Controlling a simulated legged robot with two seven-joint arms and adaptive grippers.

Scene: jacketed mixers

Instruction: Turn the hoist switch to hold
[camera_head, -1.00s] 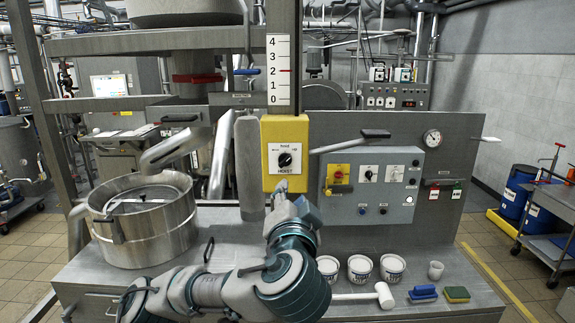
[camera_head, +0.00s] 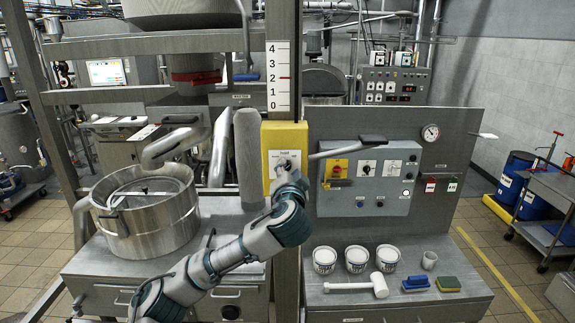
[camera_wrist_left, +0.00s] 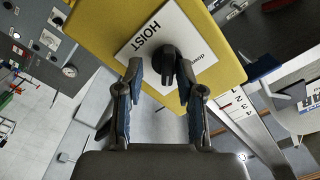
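The hoist switch is a black knob (camera_wrist_left: 168,64) on a white plate marked HOIST (camera_wrist_left: 145,45), with a "down" label showing at one side. The plate is on a yellow box (camera_head: 271,140) on the grey post. My left gripper (camera_head: 286,166) is in front of the plate in the head view and hides the knob there. In the left wrist view, the open left gripper (camera_wrist_left: 162,72) has one finger on each side of the knob, with gaps showing. I cannot tell the knob's pointer setting. My right gripper is not in view.
A metal lever (camera_head: 345,149) sticks out right of the yellow box, near a grey control panel (camera_head: 398,200). A steel pot (camera_head: 150,225) stands at left.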

